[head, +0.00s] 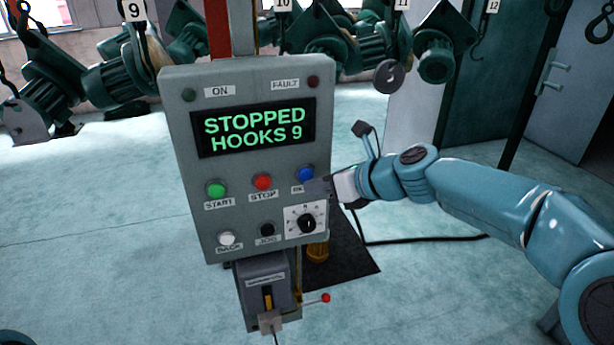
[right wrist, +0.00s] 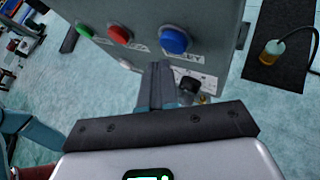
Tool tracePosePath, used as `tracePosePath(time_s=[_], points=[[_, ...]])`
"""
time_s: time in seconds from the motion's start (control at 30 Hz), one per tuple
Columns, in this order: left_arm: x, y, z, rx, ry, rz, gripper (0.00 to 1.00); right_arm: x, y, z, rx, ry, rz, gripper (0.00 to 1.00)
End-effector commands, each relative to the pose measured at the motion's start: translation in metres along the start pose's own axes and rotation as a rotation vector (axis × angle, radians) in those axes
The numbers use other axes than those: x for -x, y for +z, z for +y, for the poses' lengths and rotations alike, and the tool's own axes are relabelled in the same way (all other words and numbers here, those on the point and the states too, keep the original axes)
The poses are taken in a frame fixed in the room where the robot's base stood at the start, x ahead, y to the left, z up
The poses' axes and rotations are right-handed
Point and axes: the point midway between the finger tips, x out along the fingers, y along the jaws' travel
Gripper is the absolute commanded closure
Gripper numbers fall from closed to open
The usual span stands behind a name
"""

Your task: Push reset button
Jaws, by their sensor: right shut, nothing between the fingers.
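The grey control panel (head: 250,235) stands upright in the middle of the head view. Its screen (head: 254,128) reads "STOPPED HOOKS 9". The blue reset button (head: 306,174) is at the right end of the upper button row, beside the red stop button (head: 263,182) and green start button (head: 216,189). My right gripper (head: 334,187) is at the panel's right edge, close to the blue button. In the right wrist view the shut fingers (right wrist: 162,75) point toward the panel just below the blue button (right wrist: 175,40); contact cannot be told. The label is partly hidden. My left gripper is out of view.
A rotary dial (head: 307,222), black jog button (head: 267,230) and white button (head: 227,239) form the lower row. A lever box (head: 266,286) with a red-tipped lever sits below. Motors hang on numbered hooks behind. A dark mat (head: 345,262) and cable lie at right.

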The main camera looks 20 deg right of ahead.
Motion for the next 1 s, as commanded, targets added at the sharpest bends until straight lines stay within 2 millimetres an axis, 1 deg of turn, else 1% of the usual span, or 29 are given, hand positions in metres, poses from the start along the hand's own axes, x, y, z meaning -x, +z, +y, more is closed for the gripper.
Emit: tracePosePath(time_s=[0.5,0.77,1.0], points=[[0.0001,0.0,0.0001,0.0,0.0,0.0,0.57,0.0,0.0001,0.0,0.0,0.0,0.0,1.0],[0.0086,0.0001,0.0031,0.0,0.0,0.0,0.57,-0.0044,0.0049,-0.0032,-0.001,0.0,0.002,1.0],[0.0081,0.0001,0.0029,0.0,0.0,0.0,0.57,-0.0061,0.0043,-0.0044,0.0,0.0,0.0,1.0]])
